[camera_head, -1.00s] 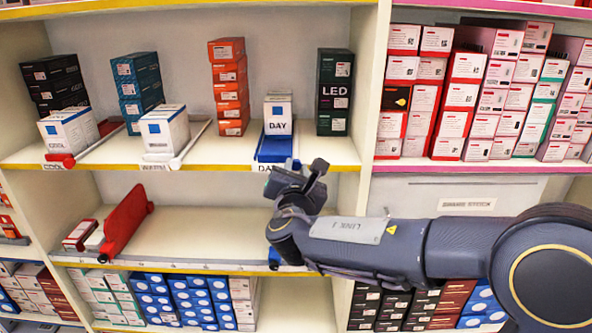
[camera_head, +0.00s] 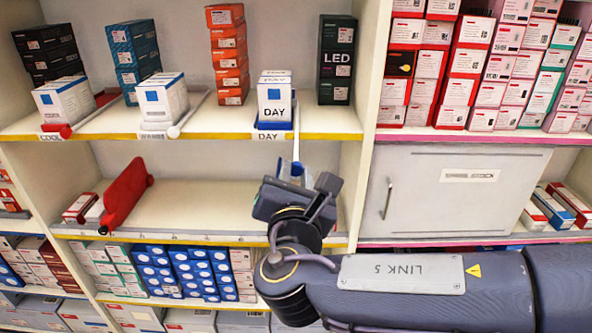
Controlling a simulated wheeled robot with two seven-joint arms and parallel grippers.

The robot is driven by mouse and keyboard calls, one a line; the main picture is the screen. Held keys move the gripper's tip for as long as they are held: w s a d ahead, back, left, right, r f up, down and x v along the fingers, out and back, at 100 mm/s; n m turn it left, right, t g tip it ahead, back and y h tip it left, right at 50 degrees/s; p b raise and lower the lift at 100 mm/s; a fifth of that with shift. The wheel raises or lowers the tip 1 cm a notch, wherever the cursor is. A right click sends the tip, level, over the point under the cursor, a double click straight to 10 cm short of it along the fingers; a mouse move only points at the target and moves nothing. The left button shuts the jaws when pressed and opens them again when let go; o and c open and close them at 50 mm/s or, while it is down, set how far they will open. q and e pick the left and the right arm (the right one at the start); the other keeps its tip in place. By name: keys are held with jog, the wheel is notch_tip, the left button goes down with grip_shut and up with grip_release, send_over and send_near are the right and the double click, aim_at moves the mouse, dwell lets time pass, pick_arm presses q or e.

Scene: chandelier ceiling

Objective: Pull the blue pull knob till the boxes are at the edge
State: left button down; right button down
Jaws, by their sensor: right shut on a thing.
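The white DAY box (camera_head: 274,97) stands at the front of the upper shelf, just behind its yellow edge strip and above the DAY label (camera_head: 267,137). A blue pusher strip (camera_head: 272,126) shows at its foot. A thin pale rod (camera_head: 296,135) runs down from beside the box past the shelf edge. At its lower end is the blue pull knob (camera_head: 297,168), partly hidden by my right gripper (camera_head: 300,186). That gripper is shut on the knob, in front of and below the shelf edge. My left gripper is not in view.
Other white boxes with a red handle (camera_head: 62,130) and a white handle (camera_head: 175,131) stand left on the same shelf. A black LED box (camera_head: 336,60) stands behind right. A closed grey cabinet (camera_head: 445,190) is at right.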

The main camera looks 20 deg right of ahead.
jog(key=c, duration=1.2)
grip_release()
jog(key=shift+c, duration=0.2)
jog(key=v, duration=0.7)
jog(key=shift+s+b, duration=0.35)
jog(key=shift+s, duration=0.05)
